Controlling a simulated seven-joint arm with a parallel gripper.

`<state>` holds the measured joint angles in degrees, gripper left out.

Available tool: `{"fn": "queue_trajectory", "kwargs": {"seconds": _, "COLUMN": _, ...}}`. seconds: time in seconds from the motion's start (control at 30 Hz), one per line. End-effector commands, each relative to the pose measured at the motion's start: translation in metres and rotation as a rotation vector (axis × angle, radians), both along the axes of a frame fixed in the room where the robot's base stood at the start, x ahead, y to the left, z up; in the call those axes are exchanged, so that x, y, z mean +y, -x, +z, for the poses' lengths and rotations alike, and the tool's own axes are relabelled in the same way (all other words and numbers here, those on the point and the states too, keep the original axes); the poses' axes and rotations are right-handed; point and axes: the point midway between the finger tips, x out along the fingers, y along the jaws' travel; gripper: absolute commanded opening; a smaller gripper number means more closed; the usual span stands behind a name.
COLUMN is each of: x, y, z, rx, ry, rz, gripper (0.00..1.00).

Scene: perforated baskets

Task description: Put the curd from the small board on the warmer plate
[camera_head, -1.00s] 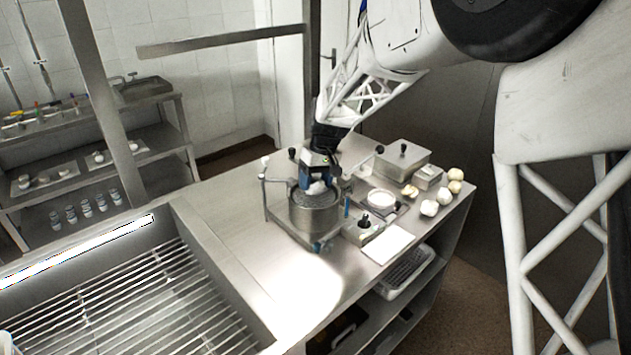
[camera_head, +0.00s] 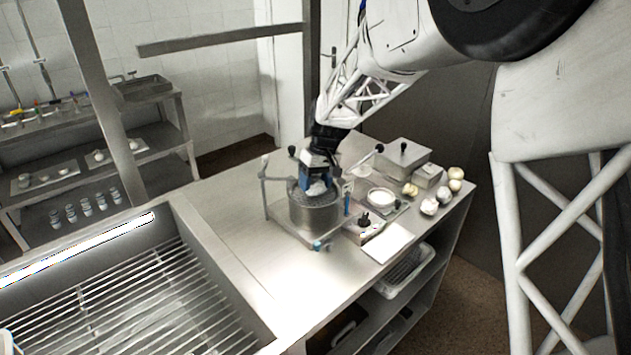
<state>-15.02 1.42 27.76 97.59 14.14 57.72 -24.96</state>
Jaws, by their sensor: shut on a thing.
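My gripper (camera_head: 317,187) is shut on a pale lump, the curd (camera_head: 318,188). It is low over the round steel warmer (camera_head: 313,215), which stands in a metal frame on the counter. The blue fingers hide part of the curd and of the warmer's grey top plate (camera_head: 298,197). I cannot tell whether the curd touches the plate. A white square board (camera_head: 389,243) lies bare at the counter's front right. A small dark board (camera_head: 399,207) lies behind it, by a round white dish (camera_head: 381,197). I cannot tell which is the small board.
Several pale lumps (camera_head: 429,207) lie near the counter's right edge. A lidded steel box (camera_head: 403,157) stands at the back right. Posts and dark knobs of the frame rise close around my gripper. The counter (camera_head: 235,235) is clear on the left.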

Motion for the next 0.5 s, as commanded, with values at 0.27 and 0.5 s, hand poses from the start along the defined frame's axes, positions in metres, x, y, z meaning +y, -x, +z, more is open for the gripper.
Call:
{"fn": "queue_trajectory", "kwargs": {"seconds": 0.27, "x": 0.0, "y": 0.0, "z": -0.0025, "rx": 0.0, "ry": 0.0, "rz": 0.0, "gripper": 0.34}}
{"fn": "queue_trajectory", "kwargs": {"seconds": 0.5, "x": 0.0, "y": 0.0, "z": -0.0044, "rx": 0.0, "ry": 0.0, "rz": 0.0, "gripper": 0.34}}
